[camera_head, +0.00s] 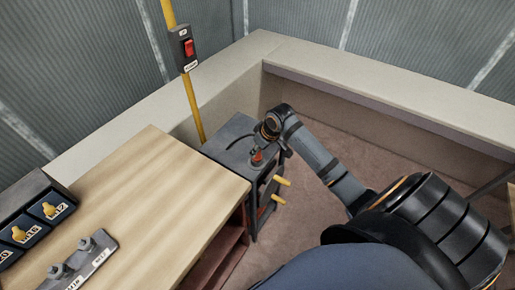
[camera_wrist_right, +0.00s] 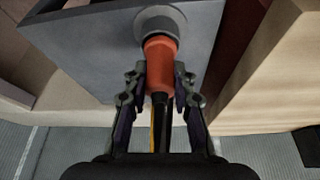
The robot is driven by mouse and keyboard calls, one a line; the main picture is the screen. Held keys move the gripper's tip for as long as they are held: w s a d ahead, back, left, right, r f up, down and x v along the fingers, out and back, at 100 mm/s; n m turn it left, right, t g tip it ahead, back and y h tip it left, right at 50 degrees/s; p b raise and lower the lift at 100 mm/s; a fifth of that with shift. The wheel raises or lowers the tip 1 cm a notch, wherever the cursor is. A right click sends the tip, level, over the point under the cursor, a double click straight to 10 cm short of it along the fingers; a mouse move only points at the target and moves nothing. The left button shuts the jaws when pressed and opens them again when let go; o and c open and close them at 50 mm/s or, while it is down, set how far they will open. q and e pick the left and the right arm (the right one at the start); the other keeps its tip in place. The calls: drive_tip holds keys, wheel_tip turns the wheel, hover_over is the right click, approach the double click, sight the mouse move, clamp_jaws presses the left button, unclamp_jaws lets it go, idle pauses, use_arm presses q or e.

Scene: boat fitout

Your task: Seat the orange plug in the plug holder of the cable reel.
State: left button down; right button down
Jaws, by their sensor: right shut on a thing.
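The orange plug (camera_wrist_right: 161,65) is between the fingers of my right gripper (camera_wrist_right: 160,80), which is shut on it. In the wrist view its front end meets the round grey plug holder (camera_wrist_right: 159,20) on a grey panel. How deep it sits in the holder I cannot tell. In the head view the plug (camera_head: 257,157) shows as a small orange piece below my right gripper (camera_head: 266,138), over the dark grey top of what looks like the cable reel (camera_head: 228,132). A dark cable arcs beside it. My left gripper is not in view.
A wooden-topped bench (camera_head: 150,195) stands close left of the reel. It carries a labelled rack (camera_head: 30,220) and a grey plate with knobs (camera_head: 80,262). A yellow pole with a red switch (camera_head: 188,47) rises behind. Yellow handles (camera_head: 281,181) stick out on the reel's right. Open floor (camera_head: 300,215) lies right.

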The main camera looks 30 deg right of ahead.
drive_tip(key=c, duration=1)
unclamp_jaws()
drive_tip(key=shift+v, duration=6)
drive_tip(key=shift+s, duration=0.1)
